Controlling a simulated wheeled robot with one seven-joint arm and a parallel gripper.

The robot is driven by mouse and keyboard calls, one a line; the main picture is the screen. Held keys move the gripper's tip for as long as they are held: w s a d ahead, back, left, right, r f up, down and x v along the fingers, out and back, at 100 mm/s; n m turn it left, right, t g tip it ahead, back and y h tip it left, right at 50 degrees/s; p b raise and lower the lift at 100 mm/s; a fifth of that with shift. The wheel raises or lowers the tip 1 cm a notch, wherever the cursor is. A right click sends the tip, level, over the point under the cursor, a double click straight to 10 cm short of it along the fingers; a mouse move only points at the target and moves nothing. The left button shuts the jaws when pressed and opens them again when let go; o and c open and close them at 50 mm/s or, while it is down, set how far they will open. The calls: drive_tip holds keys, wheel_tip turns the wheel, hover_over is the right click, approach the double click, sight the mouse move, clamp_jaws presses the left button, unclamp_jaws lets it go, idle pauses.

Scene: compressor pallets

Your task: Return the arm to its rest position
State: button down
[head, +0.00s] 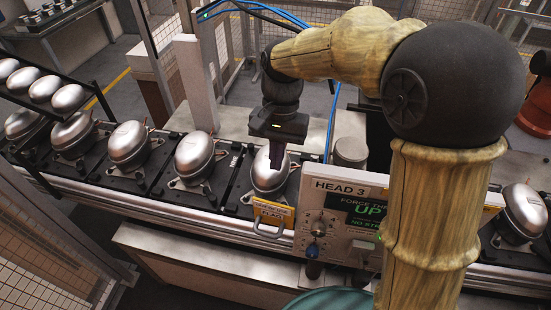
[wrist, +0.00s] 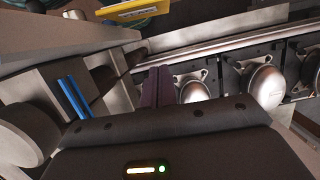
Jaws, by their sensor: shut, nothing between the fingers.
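My gripper (head: 276,155) hangs fingers-down from my arm above the conveyor line, close over a silver compressor (head: 270,178). The fingers are shut with nothing between them. In the wrist view the closed fingers of my gripper (wrist: 158,85) point toward the line, with a compressor (wrist: 193,91) just to their right. I cannot tell whether the fingertips touch the compressor. My arm reaches out from the right and bends down to the gripper.
A control panel marked HEAD 3 (head: 335,215) stands right of my gripper, with a yellow-labelled handle (head: 272,215) beside it. Several compressors on black pallets line the conveyor (head: 110,190). A pale post (head: 196,85) rises behind it. A rack (head: 75,100) holds more compressors at left.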

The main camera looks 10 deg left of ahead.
drive_tip(key=shift+s+a, duration=0.15)
drive_tip(key=shift+a, duration=0.05)
